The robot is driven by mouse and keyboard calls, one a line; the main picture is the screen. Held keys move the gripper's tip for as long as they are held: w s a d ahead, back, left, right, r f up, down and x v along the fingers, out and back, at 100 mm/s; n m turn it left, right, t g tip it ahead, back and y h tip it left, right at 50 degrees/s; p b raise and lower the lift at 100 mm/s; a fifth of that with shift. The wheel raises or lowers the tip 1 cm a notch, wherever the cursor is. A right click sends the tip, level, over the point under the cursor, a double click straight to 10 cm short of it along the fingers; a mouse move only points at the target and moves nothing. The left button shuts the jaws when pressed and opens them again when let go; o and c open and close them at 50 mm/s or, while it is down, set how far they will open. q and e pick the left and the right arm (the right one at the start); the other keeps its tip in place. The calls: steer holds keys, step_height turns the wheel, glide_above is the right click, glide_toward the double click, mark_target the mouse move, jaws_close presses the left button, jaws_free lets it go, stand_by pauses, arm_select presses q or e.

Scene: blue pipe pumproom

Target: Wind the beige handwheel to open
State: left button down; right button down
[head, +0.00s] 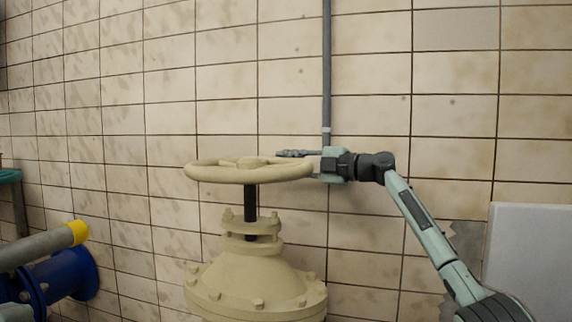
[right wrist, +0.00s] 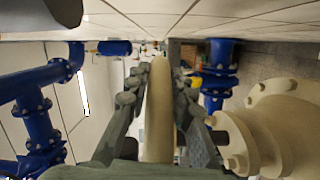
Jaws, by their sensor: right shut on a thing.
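The beige handwheel (head: 250,170) lies flat on a dark stem above a beige flanged valve body (head: 256,285) in the head view. My right gripper (head: 308,165) is at the right side of the wheel's rim, its arm coming from the lower right. In the right wrist view, the rim of the beige handwheel (right wrist: 159,110) runs between the two fingers of my right gripper (right wrist: 160,100), which is shut on it. The valve body (right wrist: 262,135) shows at the right there. My left gripper is not in view.
A tiled wall stands behind the valve, with a grey vertical pipe (head: 327,70) on it. Blue pipework (head: 65,275) and a grey pipe with a yellow end (head: 77,233) are at the lower left. A pale panel (head: 530,262) is at the lower right.

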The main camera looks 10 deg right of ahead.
steer(key=shift+f, duration=0.15)
steer(key=c, duration=1.3)
jaws_free()
steer(key=v, duration=1.2)
steer(key=shift+c, duration=0.5)
